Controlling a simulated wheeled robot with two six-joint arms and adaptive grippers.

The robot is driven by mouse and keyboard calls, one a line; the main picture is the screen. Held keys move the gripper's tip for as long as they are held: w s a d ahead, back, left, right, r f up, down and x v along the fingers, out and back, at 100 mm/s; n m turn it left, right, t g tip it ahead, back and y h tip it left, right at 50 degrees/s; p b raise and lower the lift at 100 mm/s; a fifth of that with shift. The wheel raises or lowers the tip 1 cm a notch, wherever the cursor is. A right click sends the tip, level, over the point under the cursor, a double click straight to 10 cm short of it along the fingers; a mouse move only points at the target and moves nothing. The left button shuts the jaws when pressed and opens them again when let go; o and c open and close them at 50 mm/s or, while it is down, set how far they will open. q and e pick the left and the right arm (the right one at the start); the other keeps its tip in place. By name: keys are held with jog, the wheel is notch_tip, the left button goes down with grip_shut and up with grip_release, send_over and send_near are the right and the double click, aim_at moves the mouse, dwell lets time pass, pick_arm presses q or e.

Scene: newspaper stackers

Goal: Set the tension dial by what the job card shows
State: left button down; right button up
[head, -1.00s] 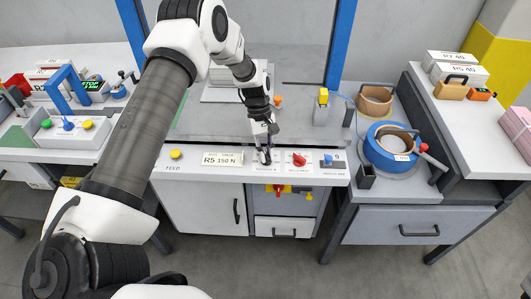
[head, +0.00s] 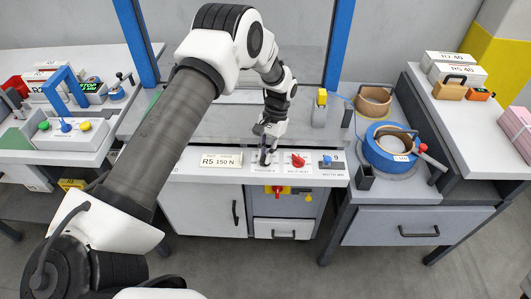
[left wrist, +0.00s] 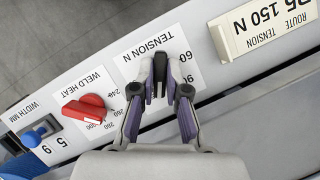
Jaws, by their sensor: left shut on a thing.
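The job card (head: 221,160) reads "R5 150 N" and stands on the front panel left of the dials; it also shows upside down in the left wrist view (left wrist: 262,22). My left gripper (left wrist: 160,92) is shut on the dark knob of the tension dial (left wrist: 160,75), over the plate marked "TENSION N". Its fingers hide most of the knob and part of the scale, so the pointer reading cannot be told. In the head view the left gripper (head: 265,160) comes down onto the same panel. My right gripper is not in view.
The red weld heat dial (head: 298,160) and the blue width knob (head: 326,160) sit close to the right of the tension dial. Below are a red and yellow switch (head: 278,191) and a drawer (head: 283,228). A blue reel (head: 391,148) lies on the right bench.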

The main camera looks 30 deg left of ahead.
pick_arm(q)
jog(key=shift+m+y, duration=0.6)
jog(key=shift+m, duration=0.9)
jog(key=c, duration=1.2)
grip_release()
jog(key=v, duration=1.2)
jog(key=shift+s+d, duration=0.1)
jog(key=shift+s, duration=0.05)
